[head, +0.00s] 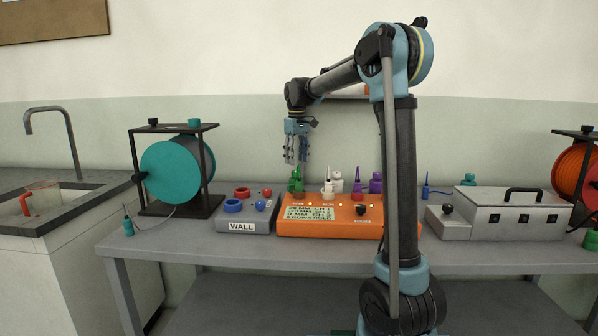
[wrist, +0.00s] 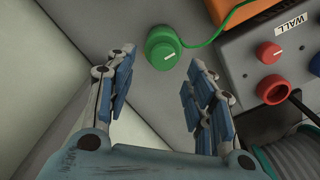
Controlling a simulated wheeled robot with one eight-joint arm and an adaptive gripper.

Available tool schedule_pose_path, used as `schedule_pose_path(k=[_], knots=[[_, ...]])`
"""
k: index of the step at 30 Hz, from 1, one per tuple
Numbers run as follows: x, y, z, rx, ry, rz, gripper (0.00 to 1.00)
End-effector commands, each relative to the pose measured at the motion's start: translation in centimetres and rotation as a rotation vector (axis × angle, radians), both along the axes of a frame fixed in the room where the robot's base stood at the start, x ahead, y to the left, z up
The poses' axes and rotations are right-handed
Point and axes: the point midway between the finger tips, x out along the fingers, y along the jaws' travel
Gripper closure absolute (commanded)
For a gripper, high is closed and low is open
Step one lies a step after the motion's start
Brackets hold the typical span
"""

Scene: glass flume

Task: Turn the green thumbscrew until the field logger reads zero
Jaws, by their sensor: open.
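A green thumbscrew (wrist: 162,48) with a white mark on its top shows in the wrist view, with a green cable beside it. The logger's display (head: 311,212) has several lines of text, too small to read surely. My gripper (head: 297,160) points down above the green fitting. In the wrist view my gripper (wrist: 160,62) is open and empty, its fingers on either side of the thumbscrew's line and apart from it.
A grey box marked WALL (head: 243,220) with red and blue knobs stands left of the logger. White (head: 336,182) and purple (head: 375,183) fittings stand close to the right of the green one. A teal reel (head: 172,171) is at left, a grey case (head: 515,215) at right.

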Motion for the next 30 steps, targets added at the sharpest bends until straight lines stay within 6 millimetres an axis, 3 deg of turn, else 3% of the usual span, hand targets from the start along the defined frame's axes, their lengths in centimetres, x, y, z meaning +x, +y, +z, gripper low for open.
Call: schedule_pose_path(k=[9, 22, 28, 30], knots=[[-0.2, 0.7, -4.1, 0.0, 0.0, 0.009, 0.51], [-0.3, 0.7, -5.0, 0.0, 0.0, 0.009, 0.51], [-0.3, 0.7, -5.0, 0.0, 0.0, 0.008, 0.95], [-0.3, 0.7, -5.0, 0.0, 0.0, 0.008, 0.95]])
